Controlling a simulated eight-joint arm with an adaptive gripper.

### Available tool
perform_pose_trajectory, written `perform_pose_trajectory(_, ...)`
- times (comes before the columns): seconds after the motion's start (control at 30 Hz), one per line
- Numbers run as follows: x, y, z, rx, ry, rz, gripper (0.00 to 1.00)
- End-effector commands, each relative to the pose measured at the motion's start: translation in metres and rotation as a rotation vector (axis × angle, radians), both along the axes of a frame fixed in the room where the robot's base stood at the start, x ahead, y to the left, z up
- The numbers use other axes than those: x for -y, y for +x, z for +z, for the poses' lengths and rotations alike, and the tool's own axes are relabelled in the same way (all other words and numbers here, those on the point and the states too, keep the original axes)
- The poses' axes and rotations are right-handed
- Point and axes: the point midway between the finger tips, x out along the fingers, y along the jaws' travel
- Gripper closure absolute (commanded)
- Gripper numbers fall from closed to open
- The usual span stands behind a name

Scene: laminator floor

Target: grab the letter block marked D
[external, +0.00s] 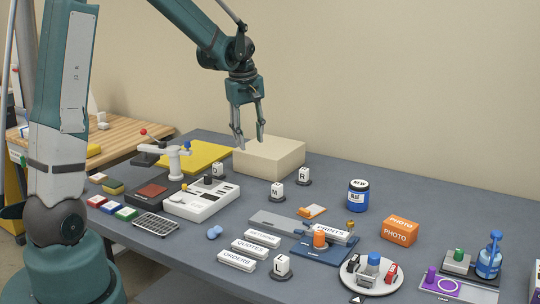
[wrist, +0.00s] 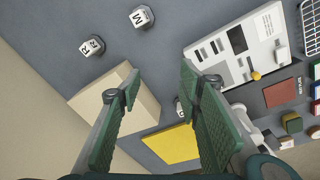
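A small white letter block (external: 218,170) stands on a dark round base left of the cream box in the external view; its letter is too small to read surely, though it may be D. In the wrist view, a white block (wrist: 180,108) shows only partly beside the right finger, its letter hidden. Blocks marked M (external: 277,190), R (external: 304,175) and L (external: 282,265) also stand on the table; M (wrist: 140,17) and R (wrist: 93,46) show in the wrist view. My gripper (external: 250,142) is open and empty, pointing down above the cream box; its fingers (wrist: 160,76) are apart.
The cream box (external: 270,157) lies below my gripper. A yellow sheet (external: 195,157) and a white control panel (external: 202,200) are near the possible D block. A blue jar (external: 358,196) and an orange photo box (external: 399,230) stand right. The table's back right is clear.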

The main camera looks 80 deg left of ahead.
Motion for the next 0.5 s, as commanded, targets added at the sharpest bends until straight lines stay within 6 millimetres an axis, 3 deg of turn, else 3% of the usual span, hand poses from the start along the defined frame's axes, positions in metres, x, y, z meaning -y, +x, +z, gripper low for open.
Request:
perform_pose_trajectory(0.1,-0.033,-0.01,-0.011,-0.011,-0.02,0.085,0.65)
perform_pose_trajectory(0.5,-0.129,-0.058,-0.058,-0.051,-0.088,0.37,0.65)
